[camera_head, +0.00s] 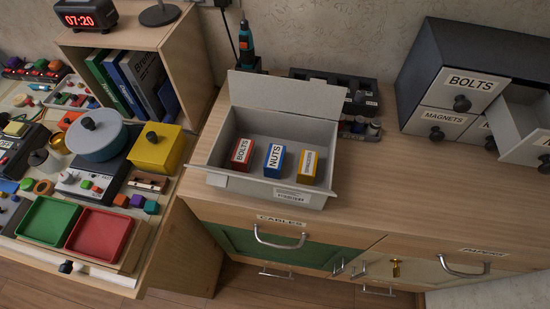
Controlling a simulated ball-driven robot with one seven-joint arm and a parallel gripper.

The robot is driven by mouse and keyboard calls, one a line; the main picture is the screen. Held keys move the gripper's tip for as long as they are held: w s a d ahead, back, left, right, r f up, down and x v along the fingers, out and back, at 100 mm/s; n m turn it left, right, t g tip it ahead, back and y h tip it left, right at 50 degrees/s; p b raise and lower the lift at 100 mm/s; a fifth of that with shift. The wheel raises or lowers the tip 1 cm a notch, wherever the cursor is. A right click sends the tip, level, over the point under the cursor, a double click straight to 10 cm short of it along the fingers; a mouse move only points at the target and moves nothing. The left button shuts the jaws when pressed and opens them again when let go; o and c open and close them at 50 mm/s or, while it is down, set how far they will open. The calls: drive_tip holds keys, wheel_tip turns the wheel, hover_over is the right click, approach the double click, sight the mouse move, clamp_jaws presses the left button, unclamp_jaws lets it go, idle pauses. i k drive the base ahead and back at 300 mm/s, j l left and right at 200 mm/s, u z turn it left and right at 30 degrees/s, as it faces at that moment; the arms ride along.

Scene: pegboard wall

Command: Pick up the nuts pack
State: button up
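The nuts pack (274,160) is a small blue box with a white label reading NUTS. It stands inside an open grey bin (321,199) on the wooden cabinet top. A red bolts pack (241,153) stands to its left and a yellow pack (302,167) to its right, with small gaps between them. The bin's lid (287,94) is raised at the back. The front wall hides little of the packs. My gripper is not in view.
A drawer unit (449,100) with one drawer open stands at right. Pots and trays crowd the left table. Cabinet top right of the bin is clear.

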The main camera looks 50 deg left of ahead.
sight(274, 160)
drive_tip(key=j+u, duration=0.2)
drive_tip(key=u, duration=0.3)
drive_tip(key=j+u, duration=0.15)
drive_tip(key=u, duration=0.3)
